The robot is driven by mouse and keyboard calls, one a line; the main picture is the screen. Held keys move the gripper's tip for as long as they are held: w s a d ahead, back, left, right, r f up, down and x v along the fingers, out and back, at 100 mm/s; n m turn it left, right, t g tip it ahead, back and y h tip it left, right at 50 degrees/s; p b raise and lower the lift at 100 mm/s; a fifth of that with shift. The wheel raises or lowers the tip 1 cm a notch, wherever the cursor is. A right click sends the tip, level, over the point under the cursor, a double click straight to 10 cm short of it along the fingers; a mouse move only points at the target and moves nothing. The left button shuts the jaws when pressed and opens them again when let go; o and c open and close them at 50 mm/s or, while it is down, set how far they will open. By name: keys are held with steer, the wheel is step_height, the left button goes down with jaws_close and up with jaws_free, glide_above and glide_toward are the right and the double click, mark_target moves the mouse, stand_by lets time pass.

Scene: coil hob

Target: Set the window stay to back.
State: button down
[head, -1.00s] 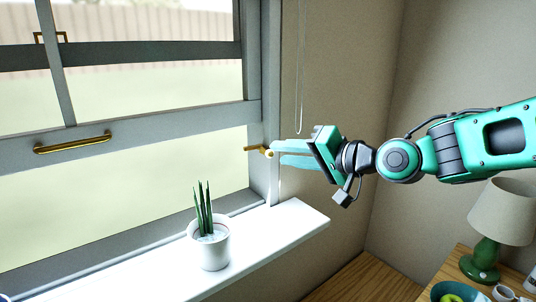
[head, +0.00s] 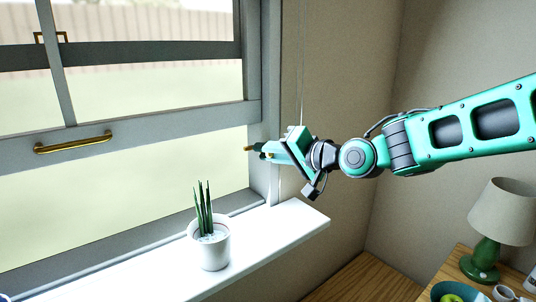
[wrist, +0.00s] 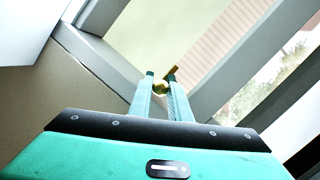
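The window stay (head: 248,149) is a small brass lever at the right side of the window frame, its tip pointing left in the head view. In the wrist view its round brass knob (wrist: 161,88) sits between my two fingertips, with the brass bar running up and right beyond them. My gripper (head: 264,151) is at the stay, its fingers on either side of the knob and seemingly touching it. The fingers look shut on it; the stay's mount is mostly hidden behind them in the head view. My gripper also shows in the wrist view (wrist: 161,77).
A potted plant (head: 214,250) stands on the white sill (head: 285,228) below and left of my gripper. A cord (head: 302,75) hangs on the wall just behind it. A brass handle (head: 73,143) is on the sash. A lamp (head: 503,213) stands at lower right.

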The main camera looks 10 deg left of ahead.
steer(key=g, duration=0.1)
steer(key=n+y, duration=0.1)
steer(key=n+g, duration=0.1)
steer(key=shift+w+d+f+g, duration=0.1)
steer(key=shift+w+d+g, duration=0.2)
steer(key=shift+d, duration=0.05)
steer(key=c, duration=1.8)
jaws_free()
steer(key=v, duration=1)
steer(key=shift+d, duration=0.4)
steer(key=shift+f, duration=0.2)
